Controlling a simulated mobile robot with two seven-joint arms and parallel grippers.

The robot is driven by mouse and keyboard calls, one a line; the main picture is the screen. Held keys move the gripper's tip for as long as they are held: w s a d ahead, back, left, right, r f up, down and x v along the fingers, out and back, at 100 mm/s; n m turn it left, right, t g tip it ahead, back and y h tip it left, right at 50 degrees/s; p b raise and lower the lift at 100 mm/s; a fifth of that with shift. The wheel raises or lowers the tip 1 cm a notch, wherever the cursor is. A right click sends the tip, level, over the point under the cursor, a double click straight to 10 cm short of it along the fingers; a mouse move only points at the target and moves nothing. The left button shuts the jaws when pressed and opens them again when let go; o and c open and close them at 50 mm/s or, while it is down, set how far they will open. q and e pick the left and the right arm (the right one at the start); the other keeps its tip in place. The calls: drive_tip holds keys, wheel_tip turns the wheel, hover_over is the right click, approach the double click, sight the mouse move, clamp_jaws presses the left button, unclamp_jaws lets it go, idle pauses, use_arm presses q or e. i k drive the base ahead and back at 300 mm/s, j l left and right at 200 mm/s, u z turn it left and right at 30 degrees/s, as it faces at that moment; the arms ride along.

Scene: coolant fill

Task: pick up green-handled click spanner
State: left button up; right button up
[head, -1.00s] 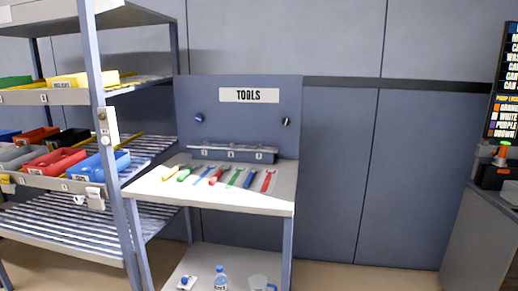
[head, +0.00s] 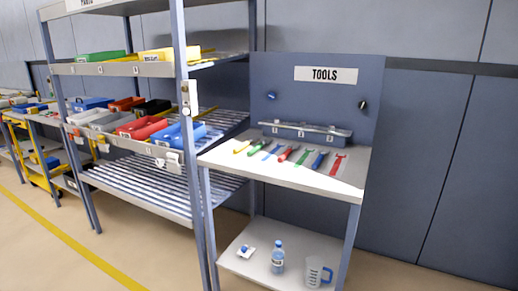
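A row of tools with coloured handles lies on the grey top of the tool table (head: 230,165). Two of them are green: one green-handled tool (head: 257,148) near the left end, and another green-handled tool (head: 303,156) right of the middle. They are too small to tell which is the click spanner. Between and beside them lie a yellow tool (head: 241,147), a blue tool (head: 271,152), a red tool (head: 287,154), a wider blue tool (head: 318,161) and a red tool (head: 338,164). Neither of my grippers is in view.
A shelf rack (head: 184,90) with coloured bins stands directly left of the table. A TOOLS panel (head: 316,94) rises behind the tools, with a slotted holder (head: 305,132) before it. A bottle (head: 278,258) and jug (head: 318,270) stand below. Floor at left is open.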

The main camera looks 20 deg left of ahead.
sight(251, 152)
drive_tip(key=i+j, duration=0.25)
drive_tip(key=i, duration=0.15)
drive_tip(key=i+j, duration=0.2)
drive_tip(key=i, duration=0.2)
